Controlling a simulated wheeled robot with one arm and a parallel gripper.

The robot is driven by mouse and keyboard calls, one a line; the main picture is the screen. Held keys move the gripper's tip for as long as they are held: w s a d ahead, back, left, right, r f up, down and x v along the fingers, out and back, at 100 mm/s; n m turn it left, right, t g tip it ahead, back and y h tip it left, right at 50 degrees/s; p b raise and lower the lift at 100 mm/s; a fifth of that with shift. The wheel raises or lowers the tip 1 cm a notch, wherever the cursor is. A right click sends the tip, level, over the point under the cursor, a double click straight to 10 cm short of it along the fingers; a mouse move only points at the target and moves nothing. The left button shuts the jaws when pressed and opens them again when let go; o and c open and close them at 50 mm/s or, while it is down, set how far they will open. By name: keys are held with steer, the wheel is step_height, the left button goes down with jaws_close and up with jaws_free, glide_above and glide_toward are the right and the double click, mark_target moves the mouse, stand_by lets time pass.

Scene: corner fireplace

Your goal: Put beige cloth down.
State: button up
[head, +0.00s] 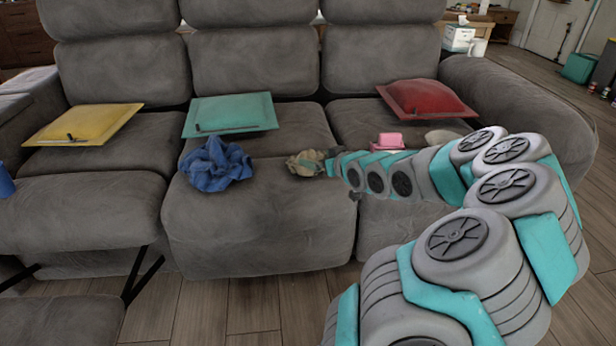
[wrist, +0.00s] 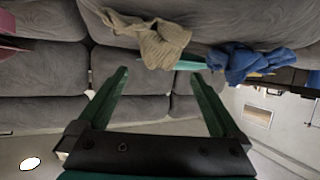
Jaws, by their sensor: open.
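The beige cloth (head: 306,163) lies crumpled on the middle seat of the grey sofa (head: 262,225), just right of the blue cloth (head: 214,165). My gripper (head: 328,163) is at the cloth's right side in the head view, its fingers small and partly hidden. In the wrist view my gripper (wrist: 163,75) has its two green fingers wide apart, with nothing between them. The beige cloth (wrist: 150,38) shows beyond the fingertips there, apart from them in the picture. The blue cloth (wrist: 245,62) is to its right.
A yellow cushion (head: 82,125), a teal cushion (head: 230,114) and a red cushion (head: 427,98) lie on the seats. A pink object (head: 387,141) sits right of my gripper, partly hidden by my arm. The seat front below the cloths is bare.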

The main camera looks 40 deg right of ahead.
steer(key=a, duration=0.2)
steer(key=a+g, duration=0.1)
steer(key=a, duration=0.2)
steer(key=a+f+n+g, duration=0.1)
steer(key=a, duration=0.1)
steer(key=shift+w+a+y, duration=0.15)
steer(key=shift+a+y, duration=0.05)
steer(key=shift+y, duration=0.2)
steer(key=s+a+f+n+g, duration=0.15)
steer(key=s+a+g, duration=0.45)
steer(key=a, duration=0.7)
steer(key=s+a+g, duration=0.2)
steer(key=s+a, duration=0.3)
steer(key=s, duration=0.4)
steer(key=s+a+r+g, duration=0.1)
steer(key=s+a+g, duration=0.1)
steer(key=s+a, duration=0.3)
steer(key=s+a+r+g+y, duration=0.1)
steer(key=s+a+g, duration=0.2)
steer(key=s, duration=1.1)
steer(key=a, duration=0.3)
steer(key=shift+r+m, duration=0.15)
steer(key=shift+m, duration=0.2)
